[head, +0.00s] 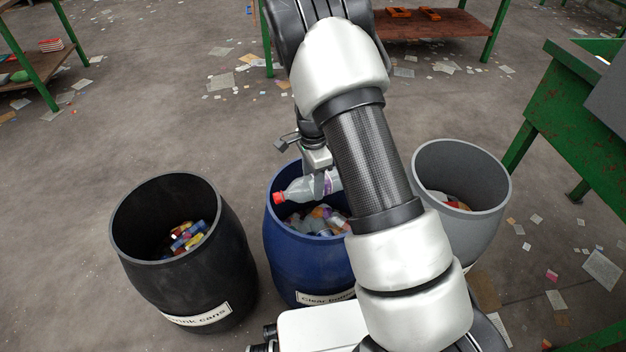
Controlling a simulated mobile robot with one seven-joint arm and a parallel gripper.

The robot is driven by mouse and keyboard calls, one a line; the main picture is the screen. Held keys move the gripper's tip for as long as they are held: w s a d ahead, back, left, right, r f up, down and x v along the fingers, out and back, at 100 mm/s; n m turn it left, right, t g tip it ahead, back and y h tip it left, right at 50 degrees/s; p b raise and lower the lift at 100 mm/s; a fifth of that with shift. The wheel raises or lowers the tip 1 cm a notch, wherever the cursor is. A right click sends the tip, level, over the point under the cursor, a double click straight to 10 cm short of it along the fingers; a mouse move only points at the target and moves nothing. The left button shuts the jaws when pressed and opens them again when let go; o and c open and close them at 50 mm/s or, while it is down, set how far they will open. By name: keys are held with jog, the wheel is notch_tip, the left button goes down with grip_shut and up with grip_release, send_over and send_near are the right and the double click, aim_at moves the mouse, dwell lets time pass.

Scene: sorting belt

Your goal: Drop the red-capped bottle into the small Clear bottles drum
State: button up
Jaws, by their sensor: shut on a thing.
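The red-capped bottle (299,190) is clear with a purplish label and lies roughly level, its red cap pointing left. My gripper (321,180) is shut on the bottle's body; my arm hides the bottle's right end. The bottle is at the mouth of the blue Clear bottles drum (292,262), with the cap near the drum's left inner wall. I cannot tell whether it is just above or just below the rim. Several bottles lie inside the blue drum. My arm covers the drum's right side and part of its label.
A black drum (187,282) labelled for drink cans stands at left, with cans inside. A grey drum (478,224) with mixed items stands at right, partly behind my arm. A green bench (566,120) stands at far right. Litter dots the floor; open floor lies behind the drums.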

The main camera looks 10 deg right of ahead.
jog(key=o, duration=1.1)
notch_tip(320, 180, up, 17)
jog(key=p, duration=0.4)
jog(key=shift+r+p, duration=0.2)
jog(key=shift+p, duration=0.1)
